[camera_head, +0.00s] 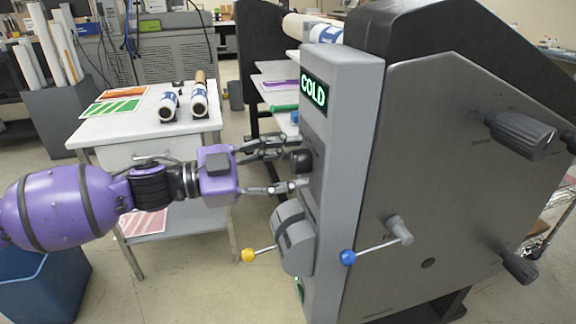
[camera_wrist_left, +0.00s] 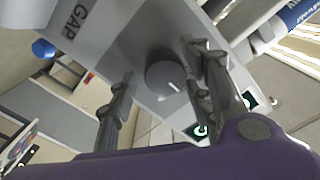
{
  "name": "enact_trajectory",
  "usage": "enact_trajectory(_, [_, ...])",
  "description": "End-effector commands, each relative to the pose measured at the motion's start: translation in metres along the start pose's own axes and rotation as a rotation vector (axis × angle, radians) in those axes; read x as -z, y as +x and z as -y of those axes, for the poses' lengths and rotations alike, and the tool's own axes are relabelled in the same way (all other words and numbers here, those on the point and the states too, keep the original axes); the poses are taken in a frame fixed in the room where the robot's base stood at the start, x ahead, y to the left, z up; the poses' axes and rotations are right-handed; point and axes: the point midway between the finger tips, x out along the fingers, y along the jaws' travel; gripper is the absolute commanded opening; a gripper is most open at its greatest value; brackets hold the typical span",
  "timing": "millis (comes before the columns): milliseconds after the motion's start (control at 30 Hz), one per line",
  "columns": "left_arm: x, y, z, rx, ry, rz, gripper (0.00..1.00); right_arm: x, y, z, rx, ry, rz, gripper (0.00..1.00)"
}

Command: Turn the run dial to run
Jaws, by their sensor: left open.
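A dark round dial (camera_head: 300,160) sits on the grey control panel (camera_head: 345,130) of the laminator, below a lit green COLD sign (camera_head: 314,91). No run label is readable beside it. In the left wrist view the dial (camera_wrist_left: 165,76) shows a short white pointer mark toward its lower right. My left gripper (camera_head: 286,167) is open, with one finger above the dial and one below. In the left wrist view its fingers (camera_wrist_left: 160,68) stand on either side of the dial, seemingly without gripping it. My right gripper is out of view.
Below the dial are a grey rounded lever housing (camera_head: 293,240), a yellow-knobbed lever (camera_head: 248,255) and a blue-knobbed lever (camera_head: 347,257). A white table (camera_head: 130,128) with rolls stands behind my left arm. The wrist view shows a GAP label (camera_wrist_left: 78,40) and a green power symbol (camera_wrist_left: 200,131).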

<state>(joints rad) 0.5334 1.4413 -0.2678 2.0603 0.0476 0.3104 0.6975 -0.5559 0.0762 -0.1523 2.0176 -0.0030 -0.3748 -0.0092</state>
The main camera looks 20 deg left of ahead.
Motion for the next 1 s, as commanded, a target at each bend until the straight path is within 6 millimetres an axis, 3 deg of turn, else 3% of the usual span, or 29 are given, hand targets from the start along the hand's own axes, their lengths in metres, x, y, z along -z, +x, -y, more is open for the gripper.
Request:
enact_trajectory(33, [0.0, -0.0001, 0.0, 0.0, 0.0, 0.0, 0.45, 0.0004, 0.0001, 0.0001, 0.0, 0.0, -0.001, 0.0])
enact_trajectory(333, [-0.0001, -0.0002, -0.0008, -0.001, 0.0, -0.001, 0.05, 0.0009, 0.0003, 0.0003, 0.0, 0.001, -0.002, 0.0])
enact_trajectory(1000, [-0.0011, -0.0003, -0.0042, -0.007, 0.021, -0.002, 0.05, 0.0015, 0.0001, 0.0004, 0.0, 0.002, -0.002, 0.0])
